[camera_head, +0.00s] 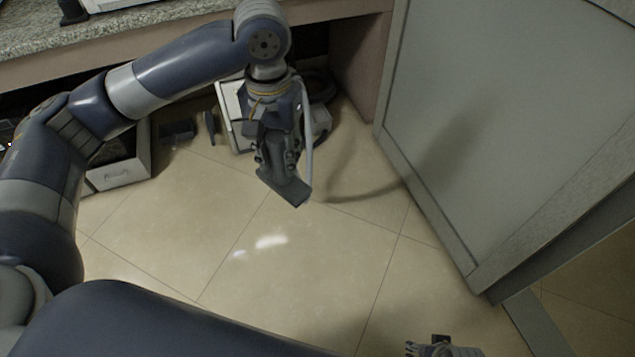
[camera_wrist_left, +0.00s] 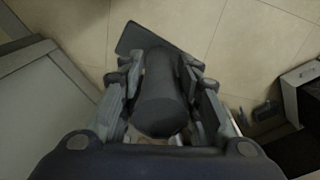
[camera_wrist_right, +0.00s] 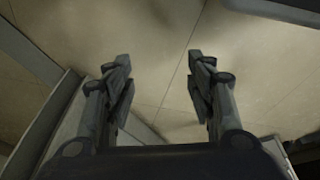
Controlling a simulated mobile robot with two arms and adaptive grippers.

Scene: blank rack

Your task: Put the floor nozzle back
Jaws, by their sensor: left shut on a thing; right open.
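The floor nozzle (camera_head: 288,188) is dark grey, with a round neck and a flat, wide foot. My left gripper (camera_head: 272,150) is shut around its neck and holds it with the foot pointing down, seemingly above the tiled floor. In the left wrist view the nozzle (camera_wrist_left: 160,98) sits between both fingers, its rounded end toward the camera and its flat foot beyond. My right gripper (camera_wrist_right: 160,75) is open and empty over the floor; only a small part of it shows at the bottom edge of the head view (camera_head: 440,348).
A white drawer unit (camera_head: 230,112) stands under the granite counter (camera_head: 35,28), behind my left gripper. Small dark items (camera_head: 178,130) lie on the floor beside it. A large pale panel (camera_head: 480,120) stands at the right. The middle of the floor (camera_head: 290,255) is clear.

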